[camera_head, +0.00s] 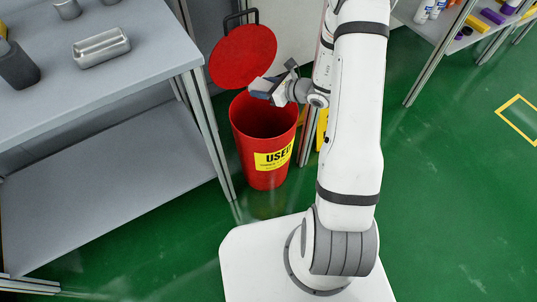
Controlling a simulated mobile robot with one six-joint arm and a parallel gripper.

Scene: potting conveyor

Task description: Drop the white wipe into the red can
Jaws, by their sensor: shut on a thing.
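The red can (264,170) stands on the floor right of the grey table, with a yellow label reading "USE..." on its front. Its round red lid (243,55) is tilted up at the back, so the mouth is open and its inside is dark. My gripper (262,90) is above the can's mouth, in front of the lid. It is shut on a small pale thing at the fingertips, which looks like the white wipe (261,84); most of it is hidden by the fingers.
A yellow object (322,128) stands behind the can, partly hidden by my arm. A shelf with bottles is at upper right.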

